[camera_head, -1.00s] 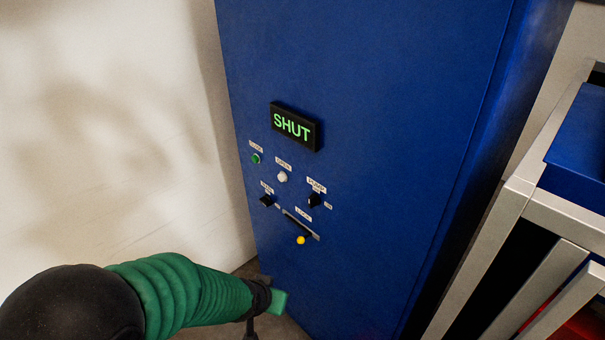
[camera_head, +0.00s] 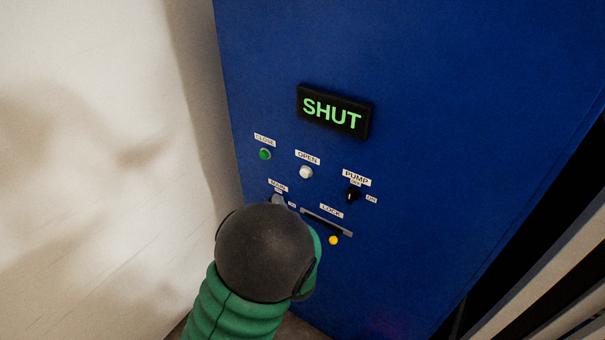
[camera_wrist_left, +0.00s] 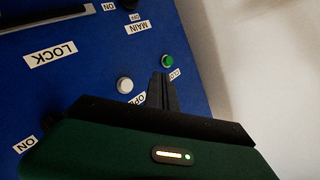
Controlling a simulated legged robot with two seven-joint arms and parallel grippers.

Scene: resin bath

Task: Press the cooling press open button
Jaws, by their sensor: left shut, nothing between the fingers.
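The cooling press is a blue cabinet (camera_head: 430,110) with a lit display (camera_head: 334,111) reading SHUT. The white OPEN button (camera_head: 306,172) sits below the display, right of the green CLOSE button (camera_head: 265,154). In the left wrist view the OPEN button (camera_wrist_left: 124,85) is left of my left gripper (camera_wrist_left: 162,80) and the CLOSE button (camera_wrist_left: 167,61) is just beyond its tip. The gripper is shut and empty, its fingers pointing at the panel. Whether it touches the panel I cannot tell. In the head view my dark arm joint hides most of it. My right gripper is out of view.
Near the OPEN button are the PUMP switch (camera_head: 352,195), the MAIN switch, partly blocked, and the LOCK slot (camera_head: 326,222) with a yellow knob (camera_head: 333,240). A pale wall (camera_head: 90,150) stands close on the left. Metal framing (camera_head: 545,275) is at the lower right.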

